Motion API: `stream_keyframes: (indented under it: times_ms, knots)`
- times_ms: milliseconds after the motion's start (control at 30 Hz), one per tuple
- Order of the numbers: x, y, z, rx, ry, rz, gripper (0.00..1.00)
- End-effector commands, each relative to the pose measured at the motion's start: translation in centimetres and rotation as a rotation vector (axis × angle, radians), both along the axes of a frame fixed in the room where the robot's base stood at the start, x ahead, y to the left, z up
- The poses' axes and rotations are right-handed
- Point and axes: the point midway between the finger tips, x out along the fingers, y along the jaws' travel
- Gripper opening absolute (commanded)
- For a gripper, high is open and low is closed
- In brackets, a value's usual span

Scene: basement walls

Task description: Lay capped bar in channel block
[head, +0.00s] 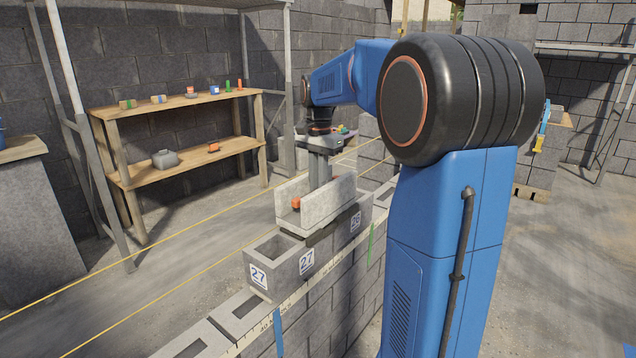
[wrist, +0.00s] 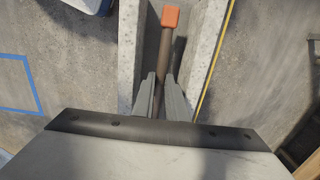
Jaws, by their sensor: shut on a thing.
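The channel block (head: 335,200) is a grey concrete trough on top of the block wall, and its two side walls also show in the wrist view (wrist: 207,50). The capped bar (wrist: 165,52) is a dark rod with an orange cap (wrist: 171,16) at its far end. It lies lengthwise between the channel walls; whether it touches the floor I cannot tell. In the head view an orange cap (head: 295,203) shows at the channel's near open end. My gripper (head: 318,180) reaches down into the channel, its fingers (wrist: 160,97) shut on the bar. The bar's other end is hidden under my gripper.
Yellow string lines (head: 190,235) run alongside the wall. A wooden shelf (head: 180,105) with several small items stands at the back left. Metal scaffold posts (head: 75,110) stand near it.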

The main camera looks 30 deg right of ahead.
Motion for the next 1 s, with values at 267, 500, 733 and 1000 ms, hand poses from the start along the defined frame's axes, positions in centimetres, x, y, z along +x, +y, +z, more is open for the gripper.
stream_keyframes:
  times_ms: [267,500,733,1000]
  knots:
    - [-0.01,0.00,-0.24,0.000,0.000,0.000,0.00]
    - [-0.01,0.00,-0.32,0.000,0.000,0.000,0.00]
    - [0.00,0.01,-0.32,0.000,0.000,0.000,0.24]
    - [-0.01,0.00,-0.37,0.000,0.001,0.000,0.38]
